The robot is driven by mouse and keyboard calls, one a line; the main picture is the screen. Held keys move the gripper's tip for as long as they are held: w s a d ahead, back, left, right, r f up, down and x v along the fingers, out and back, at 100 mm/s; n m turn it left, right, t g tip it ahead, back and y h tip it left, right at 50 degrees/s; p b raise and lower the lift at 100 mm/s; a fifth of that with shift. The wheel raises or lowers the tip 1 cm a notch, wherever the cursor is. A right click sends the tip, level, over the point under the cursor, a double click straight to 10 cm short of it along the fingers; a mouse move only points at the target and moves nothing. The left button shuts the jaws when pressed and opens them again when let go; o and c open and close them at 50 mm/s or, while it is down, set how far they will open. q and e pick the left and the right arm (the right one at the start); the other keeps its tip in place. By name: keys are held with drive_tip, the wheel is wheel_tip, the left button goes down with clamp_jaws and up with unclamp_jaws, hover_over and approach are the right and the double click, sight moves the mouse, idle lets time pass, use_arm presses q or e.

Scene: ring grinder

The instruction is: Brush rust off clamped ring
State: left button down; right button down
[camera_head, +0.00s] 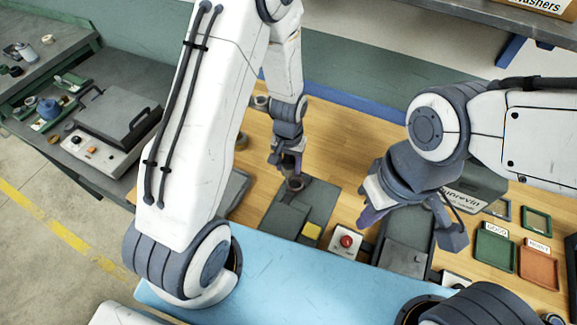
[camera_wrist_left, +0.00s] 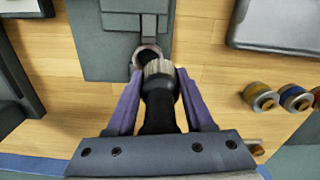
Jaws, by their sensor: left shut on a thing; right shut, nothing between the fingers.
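The ring (camera_wrist_left: 147,54) is a brownish metal ring at the end of a grey clamp fixture (camera_wrist_left: 110,30) in the left wrist view. In the head view the ring (camera_head: 295,184) shows small on the grey fixture (camera_head: 290,222). My left gripper (camera_head: 289,165) is shut on a brush (camera_wrist_left: 158,100) with a black handle and a pale ribbed metal head. The brush head (camera_wrist_left: 158,68) is right at the ring's near edge and overlaps it in view; I cannot tell whether they touch. My right gripper (camera_head: 369,214) is shut and empty, above the bench right of the fixture.
A red button (camera_head: 346,241) on a white box sits right of the fixture. A green tray (camera_head: 495,249) and a red tray (camera_head: 538,266) lie at the right, near a grey labelled box (camera_head: 474,188). Several small rolls (camera_wrist_left: 260,97) stand right of the brush in the wrist view.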

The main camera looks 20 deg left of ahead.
sight(289, 158)
use_arm(q)
drive_tip(key=shift+r+p, duration=1.25)
drive_tip(key=shift+r, duration=0.7)
